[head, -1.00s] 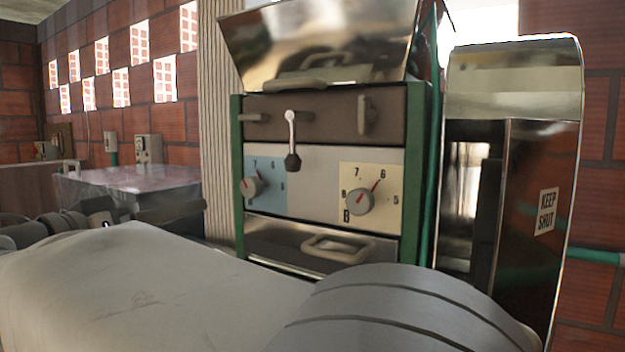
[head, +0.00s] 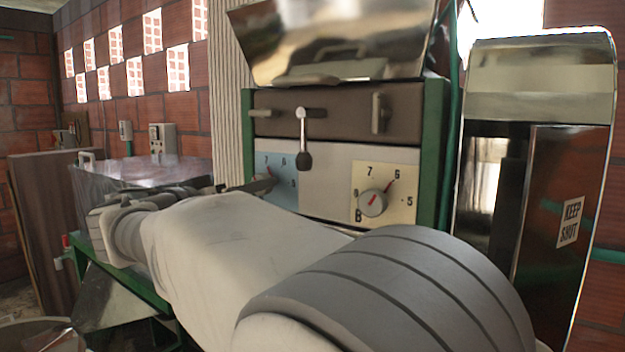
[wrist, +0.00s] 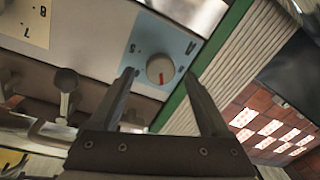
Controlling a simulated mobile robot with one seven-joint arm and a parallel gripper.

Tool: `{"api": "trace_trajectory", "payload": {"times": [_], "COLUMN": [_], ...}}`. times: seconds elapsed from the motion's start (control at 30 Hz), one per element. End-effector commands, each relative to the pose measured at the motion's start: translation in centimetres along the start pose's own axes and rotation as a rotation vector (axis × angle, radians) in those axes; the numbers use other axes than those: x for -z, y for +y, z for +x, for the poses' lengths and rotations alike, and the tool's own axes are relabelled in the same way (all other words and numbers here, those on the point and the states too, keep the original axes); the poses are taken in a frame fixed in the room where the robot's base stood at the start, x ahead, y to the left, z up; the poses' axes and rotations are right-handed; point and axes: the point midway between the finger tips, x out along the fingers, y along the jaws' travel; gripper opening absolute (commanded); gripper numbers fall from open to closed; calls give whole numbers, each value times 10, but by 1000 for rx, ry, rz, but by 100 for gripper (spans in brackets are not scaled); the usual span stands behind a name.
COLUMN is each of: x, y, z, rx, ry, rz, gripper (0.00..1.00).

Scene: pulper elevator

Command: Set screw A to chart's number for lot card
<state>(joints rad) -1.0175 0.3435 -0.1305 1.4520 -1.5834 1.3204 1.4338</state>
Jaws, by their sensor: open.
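Screw A is a round grey knob with a red pointer (wrist: 160,68) on a blue plate marked A (wrist: 150,38). In the wrist view its pointer points down in the picture. My gripper (wrist: 158,76) is open and empty, its fingertips on either side of the knob in the picture; I cannot tell whether they touch it. In the head view the blue plate (head: 282,165) shows the numbers 7, 6 and 5, and my gripper (head: 250,186) hides most of the knob. No chart or lot card is clearly readable.
A second knob (head: 372,203), on a yellow plate marked B (head: 400,211), sits to the right, its pointer up and right. A lever with a dark knob (head: 304,160) hangs between the plates. A steel chute marked KEEP SHUT (head: 571,222) stands right.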

Motion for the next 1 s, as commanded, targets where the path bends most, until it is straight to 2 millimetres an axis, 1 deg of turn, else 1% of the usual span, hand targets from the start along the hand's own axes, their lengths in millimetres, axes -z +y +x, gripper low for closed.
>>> {"api": "trace_trajectory", "payload": {"times": [0.03, 0.1, 0.23, 0.4, 0.63, 0.67, 0.8, 0.97, 1.0], "x": [1, 1, 1, 0, 0, 0, 0, 0, 0], "y": [1, 1, 0, 0, 0, 0, 0, 0, 0], "z": [10, 22, 36, 43, 44, 43, 43, 43, 43], "rx": [-2, -2, -1, 1, 1, 1, 1, 1, 1], "ry": [-1, -1, 0, 1, 1, 1, 1, 1, 1], "rz": [-1, -1, 0, 0, 0, 0, 0, 0, 0], "gripper": [80, 80, 80, 80, 80, 76, 51, 22, 15]}}
